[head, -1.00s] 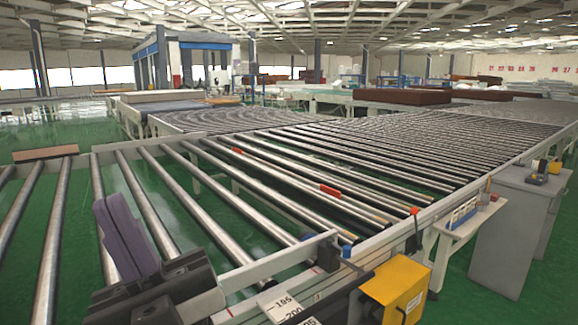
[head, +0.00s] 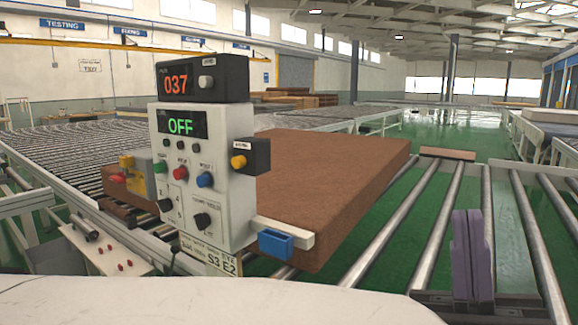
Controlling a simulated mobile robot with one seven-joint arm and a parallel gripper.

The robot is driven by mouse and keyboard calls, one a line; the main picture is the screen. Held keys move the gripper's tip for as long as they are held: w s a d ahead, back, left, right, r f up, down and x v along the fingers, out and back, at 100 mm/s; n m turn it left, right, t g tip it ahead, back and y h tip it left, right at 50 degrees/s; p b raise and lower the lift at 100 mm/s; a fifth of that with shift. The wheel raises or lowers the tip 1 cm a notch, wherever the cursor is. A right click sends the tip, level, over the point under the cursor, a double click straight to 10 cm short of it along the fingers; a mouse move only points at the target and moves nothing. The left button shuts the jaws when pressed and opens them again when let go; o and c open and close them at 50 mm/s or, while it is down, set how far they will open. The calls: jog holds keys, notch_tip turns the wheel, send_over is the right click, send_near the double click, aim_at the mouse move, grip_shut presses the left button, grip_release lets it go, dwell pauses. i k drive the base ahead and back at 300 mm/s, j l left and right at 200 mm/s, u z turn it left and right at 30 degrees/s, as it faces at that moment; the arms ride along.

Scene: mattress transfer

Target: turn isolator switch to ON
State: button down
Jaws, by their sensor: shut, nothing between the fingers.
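A white control box (head: 222,150) stands left of centre in the head view, with a lit display (head: 180,125) reading OFF. Its face carries green, red and blue buttons and black rotary knobs, one lower right (head: 202,220). A yellow knob (head: 238,162) sits on a black block at its right side. A yellow and red device (head: 133,172) is partly hidden behind the box's left edge. I cannot tell which control is the isolator switch. My gripper is not in view; a pale surface, perhaps mine, fills the bottom edge.
A black unit (head: 202,78) showing 037 tops the box. A large brown mattress (head: 335,175) lies behind it on the rollers. A purple upright piece (head: 471,255) stands on the right rollers. Green floor (head: 440,140) is open further back.

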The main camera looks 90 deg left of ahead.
aim_at(121, 178)
jog(key=u, duration=3.55)
jog(key=i+u, duration=0.3)
jog(key=u, duration=0.2)
jog(key=i+u, duration=0.3)
jog(key=u, duration=0.2)
